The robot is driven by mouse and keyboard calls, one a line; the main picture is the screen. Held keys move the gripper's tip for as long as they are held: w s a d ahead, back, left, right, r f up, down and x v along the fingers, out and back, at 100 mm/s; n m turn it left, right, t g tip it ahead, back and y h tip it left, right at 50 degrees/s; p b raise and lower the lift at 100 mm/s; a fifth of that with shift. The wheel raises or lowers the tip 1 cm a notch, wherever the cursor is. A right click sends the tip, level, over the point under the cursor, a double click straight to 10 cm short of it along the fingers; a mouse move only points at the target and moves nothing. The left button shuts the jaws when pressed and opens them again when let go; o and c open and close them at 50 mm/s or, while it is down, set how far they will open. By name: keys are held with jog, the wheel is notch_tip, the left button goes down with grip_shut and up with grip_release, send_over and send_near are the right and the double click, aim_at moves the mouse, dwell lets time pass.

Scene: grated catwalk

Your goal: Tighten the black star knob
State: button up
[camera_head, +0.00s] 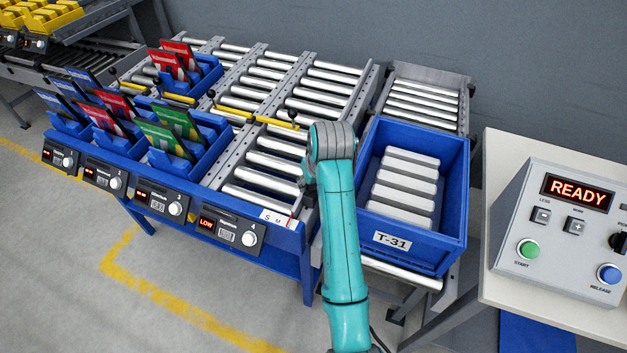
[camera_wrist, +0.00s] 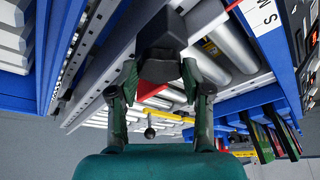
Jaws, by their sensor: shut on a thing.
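A dark, blocky knob (camera_wrist: 162,42), which looks like the black star knob, sits between the fingertips of my gripper (camera_wrist: 160,76) in the wrist view. Both fingers close on it from the two sides, and its star shape cannot be made out. In the head view my arm covers the knob, and only a dark edge of my gripper (camera_head: 307,192) shows at the front right end of the roller conveyor (camera_head: 262,160). A small red part shows just behind the knob in the wrist view.
A blue crate (camera_head: 455,218) marked T-31 holds several white packs, close to my arm's right. Blue bins with coloured cards line the conveyor's left. A control box (camera_head: 550,240) reading READY stands at the right. Yellow levers cross the rollers. Floor at front left is clear.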

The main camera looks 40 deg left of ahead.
jog(key=o, duration=1.1)
jog(key=shift+o, duration=0.2)
jog(key=v, duration=0.7)
jog(key=shift+r, duration=0.2)
